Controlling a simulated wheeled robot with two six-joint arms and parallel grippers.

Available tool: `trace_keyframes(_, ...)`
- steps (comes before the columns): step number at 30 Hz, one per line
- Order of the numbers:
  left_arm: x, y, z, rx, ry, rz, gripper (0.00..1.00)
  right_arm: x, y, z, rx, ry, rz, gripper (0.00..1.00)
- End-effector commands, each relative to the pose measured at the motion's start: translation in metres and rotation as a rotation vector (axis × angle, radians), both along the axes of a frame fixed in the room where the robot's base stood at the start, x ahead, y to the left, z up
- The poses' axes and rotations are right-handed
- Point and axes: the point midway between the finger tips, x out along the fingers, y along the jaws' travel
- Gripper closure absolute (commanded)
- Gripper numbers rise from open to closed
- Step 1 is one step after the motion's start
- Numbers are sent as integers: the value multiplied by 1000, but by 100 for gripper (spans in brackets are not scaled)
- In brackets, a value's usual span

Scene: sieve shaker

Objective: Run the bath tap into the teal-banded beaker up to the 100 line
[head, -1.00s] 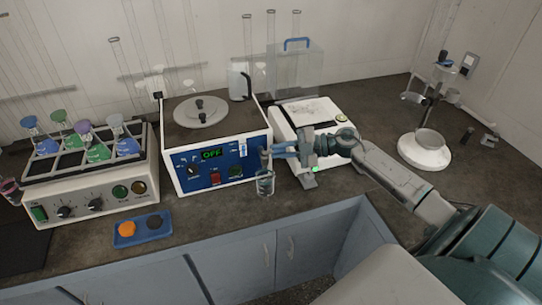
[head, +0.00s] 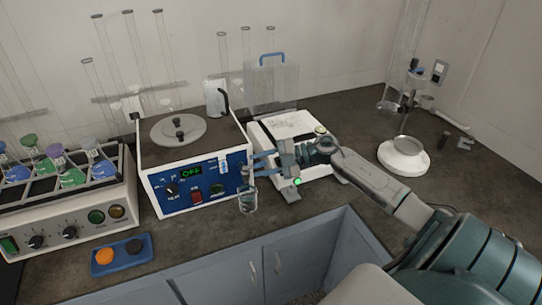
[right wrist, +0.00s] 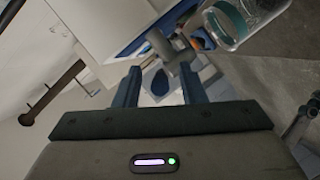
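The bath (head: 153,150) is a white box with a blue front panel, and its display reads OFF. Its grey tap sits at the right end of the panel, and shows in the right wrist view (right wrist: 178,56). The clear beaker (head: 247,203) stands upright below the tap; its teal band shows in the right wrist view (right wrist: 232,20). I cannot read its lines or water level. My right gripper (head: 256,166) points left at the tap. Its blue fingers are apart in the right wrist view (right wrist: 160,75), with the tap around their tips. My left gripper is out of view.
A flask shaker (head: 70,215) with several coloured flasks stands left. A blue tray (head: 122,262) with an orange and a dark disc lies in front. A white balance-like device (head: 300,125) is behind my right gripper. A stand with a white base (head: 403,160) is far right.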

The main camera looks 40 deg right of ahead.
Motion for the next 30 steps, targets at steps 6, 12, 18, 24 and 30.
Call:
trace_keyframes(6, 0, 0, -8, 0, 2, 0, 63, -13, -18, 1, -5, 4, 1, 63)
trace_keyframes(12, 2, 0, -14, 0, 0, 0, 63, -29, -42, 8, -5, 6, 1, 63)
trace_keyframes(18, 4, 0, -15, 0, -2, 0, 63, -44, -64, 14, -5, 6, 1, 63)
trace_keyframes(24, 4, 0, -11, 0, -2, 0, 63, -55, -79, 20, -1, 6, 1, 63)
trace_keyframes(30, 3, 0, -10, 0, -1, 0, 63, -59, -85, 22, 0, 1, 0, 63)
